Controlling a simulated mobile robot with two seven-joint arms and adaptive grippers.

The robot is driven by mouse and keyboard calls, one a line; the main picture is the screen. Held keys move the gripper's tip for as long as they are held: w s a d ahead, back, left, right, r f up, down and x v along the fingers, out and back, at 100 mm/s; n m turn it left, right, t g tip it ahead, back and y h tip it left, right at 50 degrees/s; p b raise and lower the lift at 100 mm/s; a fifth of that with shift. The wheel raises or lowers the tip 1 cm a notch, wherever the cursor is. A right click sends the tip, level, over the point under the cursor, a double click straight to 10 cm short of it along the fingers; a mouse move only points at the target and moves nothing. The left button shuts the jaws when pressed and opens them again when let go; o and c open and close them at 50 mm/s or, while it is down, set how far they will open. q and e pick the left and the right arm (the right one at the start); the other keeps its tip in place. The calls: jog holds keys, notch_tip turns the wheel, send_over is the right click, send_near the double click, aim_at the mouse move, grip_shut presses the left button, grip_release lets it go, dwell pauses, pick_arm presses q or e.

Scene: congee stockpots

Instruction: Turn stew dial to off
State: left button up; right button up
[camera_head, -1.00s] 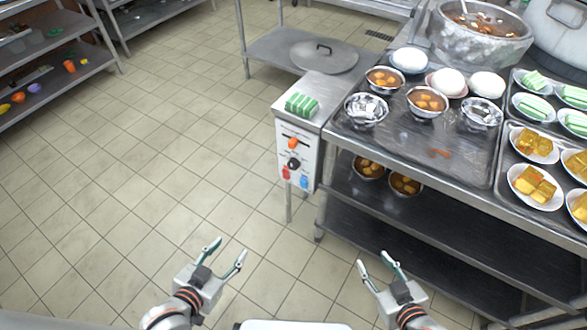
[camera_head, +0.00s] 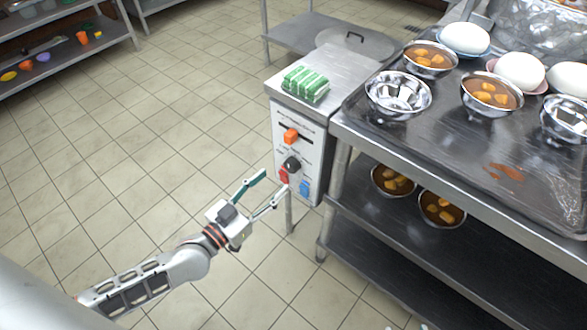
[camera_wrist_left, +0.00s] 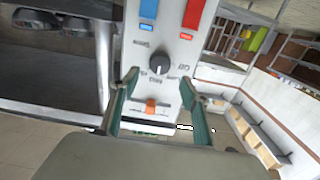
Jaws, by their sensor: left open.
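The control panel (camera_head: 297,150) is on the front of a narrow metal unit. It carries a round black dial (camera_head: 292,164) with a pale pointer mark; its labels are too small to read for certain. The dial also shows in the left wrist view (camera_wrist_left: 159,65), where the panel appears upside down. My left gripper (camera_head: 274,181) is open and empty, just in front of and slightly below the dial in the head view. In the left wrist view its fingers (camera_wrist_left: 161,80) point at the panel, spread either side of the dial's line, apparently not touching it. Only slivers, possibly my right fingertips, show at the head view's bottom edge.
An orange slider (camera_head: 290,136) sits above the dial, with red (camera_head: 283,175) and blue (camera_head: 304,188) switches below. Green-striped bundles (camera_head: 304,84) lie on the unit's top. A steel table (camera_head: 345,135) with bowls stands right. Floor to the left is clear.

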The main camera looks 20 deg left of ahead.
aim_at(289, 167)
pick_arm(q)
jog(key=x, duration=0.5)
jog(key=shift+f+b, duration=0.1)
jog(key=shift+b, duration=0.3)
jog(key=shift+x, duration=0.8)
jog(key=c, duration=1.1)
